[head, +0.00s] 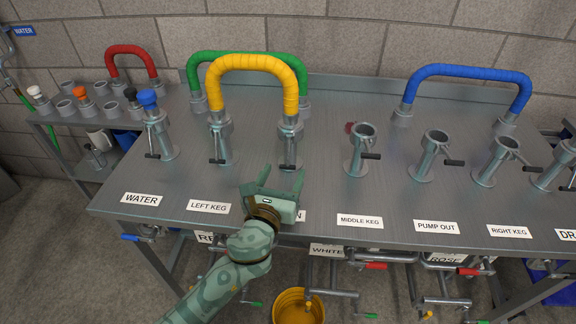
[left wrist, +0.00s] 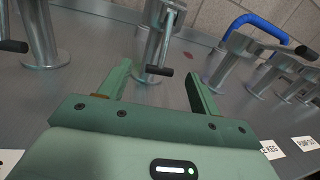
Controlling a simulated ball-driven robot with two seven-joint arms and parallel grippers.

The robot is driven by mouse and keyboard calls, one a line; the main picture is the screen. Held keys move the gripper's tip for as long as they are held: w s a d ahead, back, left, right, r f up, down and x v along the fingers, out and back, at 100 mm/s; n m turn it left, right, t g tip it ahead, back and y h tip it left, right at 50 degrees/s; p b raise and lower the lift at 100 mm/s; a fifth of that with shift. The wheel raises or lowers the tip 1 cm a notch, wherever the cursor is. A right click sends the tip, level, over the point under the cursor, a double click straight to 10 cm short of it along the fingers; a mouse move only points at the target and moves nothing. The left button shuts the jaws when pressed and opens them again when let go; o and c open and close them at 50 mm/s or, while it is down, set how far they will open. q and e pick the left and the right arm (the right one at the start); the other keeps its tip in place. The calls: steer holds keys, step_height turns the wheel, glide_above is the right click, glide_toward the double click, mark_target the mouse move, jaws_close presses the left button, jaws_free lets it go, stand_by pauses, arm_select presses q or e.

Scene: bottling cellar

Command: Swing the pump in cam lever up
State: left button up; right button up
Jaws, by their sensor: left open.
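The pump in port (head: 290,142) is a grey metal stub holding the right end of the yellow hose (head: 254,64). Its cam lever (head: 290,166) hangs low at the front of the stub. In the left wrist view this lever's black grip (left wrist: 158,71) shows beyond and between my fingertips, apart from both. My left gripper (head: 281,178) is open and empty, just in front of the lever. It covers most of the port's label (head: 299,216), leaving only a final N. My right gripper is not in view.
The left keg port (head: 219,140) and water port (head: 158,135) stand to the left. The uncapped middle keg port (head: 362,150) stands to the right, its lever (head: 370,156) sticking out sideways. A green hose (head: 300,66) arches behind, and a blue hose (head: 470,71) stands at the back right.

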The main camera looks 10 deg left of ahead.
mark_target(287, 166)
arm_select(q)
steer(key=w, duration=0.3)
steer(key=shift+d+f+b, duration=0.2)
steer(key=shift+d+b, duration=0.05)
steer(key=shift+b, duration=0.15)
steer(key=shift+w+d+r, duration=0.1)
steer(key=shift+w+r, duration=0.05)
steer(key=shift+w, duration=0.4)
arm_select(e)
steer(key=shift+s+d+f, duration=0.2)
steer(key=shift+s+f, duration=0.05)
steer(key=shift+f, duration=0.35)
